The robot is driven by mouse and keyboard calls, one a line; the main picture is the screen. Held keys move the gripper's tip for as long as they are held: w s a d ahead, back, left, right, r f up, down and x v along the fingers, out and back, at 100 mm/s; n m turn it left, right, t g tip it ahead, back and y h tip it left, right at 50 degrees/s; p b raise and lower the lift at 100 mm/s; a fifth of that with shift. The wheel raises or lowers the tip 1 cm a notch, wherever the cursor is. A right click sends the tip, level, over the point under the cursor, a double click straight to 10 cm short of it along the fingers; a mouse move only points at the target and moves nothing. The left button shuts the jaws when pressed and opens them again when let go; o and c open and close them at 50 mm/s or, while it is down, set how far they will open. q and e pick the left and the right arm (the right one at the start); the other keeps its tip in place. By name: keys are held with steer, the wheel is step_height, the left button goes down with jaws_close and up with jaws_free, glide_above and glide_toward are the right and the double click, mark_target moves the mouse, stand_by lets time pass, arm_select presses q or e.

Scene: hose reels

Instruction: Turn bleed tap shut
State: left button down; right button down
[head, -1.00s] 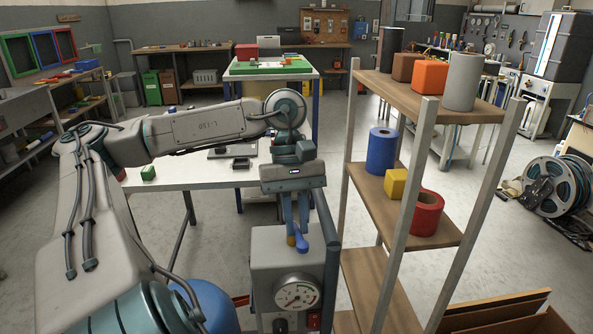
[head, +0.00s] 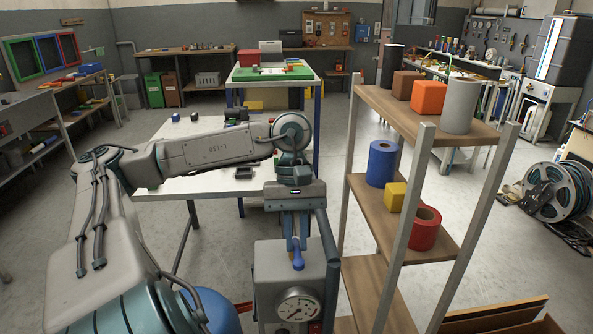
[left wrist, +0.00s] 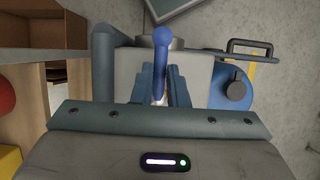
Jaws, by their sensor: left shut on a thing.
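The bleed tap has a blue rounded handle (head: 298,262) on the front of a grey box above a round pressure gauge (head: 298,303). My left gripper (head: 297,240) points down at it, its two fingers shut on the tap from either side, with the blue knob end sticking out below them. In the left wrist view the blue handle (left wrist: 161,45) stands between the fingers (left wrist: 161,88), its knob showing beyond the tips. The fingers hide part of the tap's stem. My right gripper is in neither view.
A wooden shelf rack (head: 375,215) with rolls and blocks stands close on the right of the box. A vertical pipe (head: 329,255) runs along the box's right side. A white table (head: 175,187) lies behind my left arm. A hose reel (head: 555,188) is at far right.

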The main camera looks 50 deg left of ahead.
mark_target(295, 237)
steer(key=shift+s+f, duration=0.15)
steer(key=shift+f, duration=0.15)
